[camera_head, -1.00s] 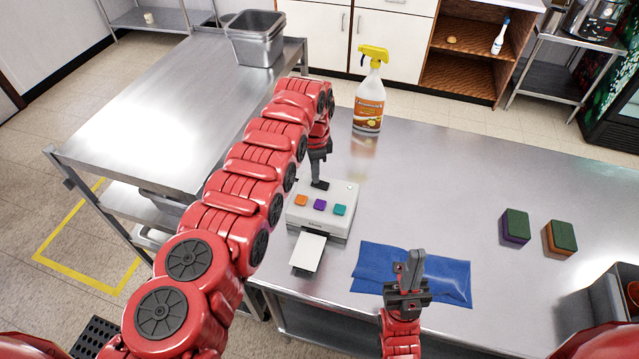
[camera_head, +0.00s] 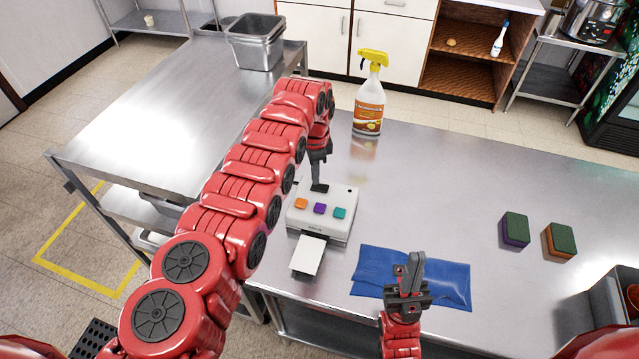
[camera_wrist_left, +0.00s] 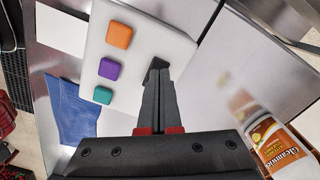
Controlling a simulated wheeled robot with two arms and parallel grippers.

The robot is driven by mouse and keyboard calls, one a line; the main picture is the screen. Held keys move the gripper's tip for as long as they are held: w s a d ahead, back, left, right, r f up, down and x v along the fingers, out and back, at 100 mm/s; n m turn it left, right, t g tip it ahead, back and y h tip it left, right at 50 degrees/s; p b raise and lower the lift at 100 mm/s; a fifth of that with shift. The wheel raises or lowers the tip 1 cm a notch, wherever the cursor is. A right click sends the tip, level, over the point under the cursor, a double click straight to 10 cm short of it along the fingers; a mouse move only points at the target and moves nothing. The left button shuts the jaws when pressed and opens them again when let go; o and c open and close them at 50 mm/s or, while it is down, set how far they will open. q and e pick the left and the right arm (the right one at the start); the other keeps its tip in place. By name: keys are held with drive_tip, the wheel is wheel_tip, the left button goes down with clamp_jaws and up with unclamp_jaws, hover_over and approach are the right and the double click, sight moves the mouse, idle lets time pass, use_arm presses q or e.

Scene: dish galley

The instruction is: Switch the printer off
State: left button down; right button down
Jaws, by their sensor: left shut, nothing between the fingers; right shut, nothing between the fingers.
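The printer (camera_head: 319,222) is a pale box with orange, purple and teal buttons on top and a white sheet (camera_head: 308,255) coming out of its front. A small indicator (camera_head: 349,190) at its back right corner is dark. My left gripper (camera_head: 319,183) points down at the back of the printer's top, shut and empty. In the left wrist view, its closed fingertips (camera_wrist_left: 157,75) are at a small black part (camera_wrist_left: 155,66) on the printer's top, probably a switch; the fingers partly hide it. My right gripper (camera_head: 412,270) is shut and empty above the blue cloth.
The blue cloth (camera_head: 368,271) lies at the table's front edge. A spray bottle (camera_head: 369,105) stands behind the printer. Two sponges, one purple and green (camera_head: 514,229), one orange and green (camera_head: 559,240), lie to the right. The middle of the table is clear.

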use_arm(q)
wheel_tip(320, 180, up, 3)
drive_tip(key=shift+r+p, duration=0.2)
drive_tip(key=shift+p, duration=0.55)
drive_tip(key=shift+r, duration=0.95)
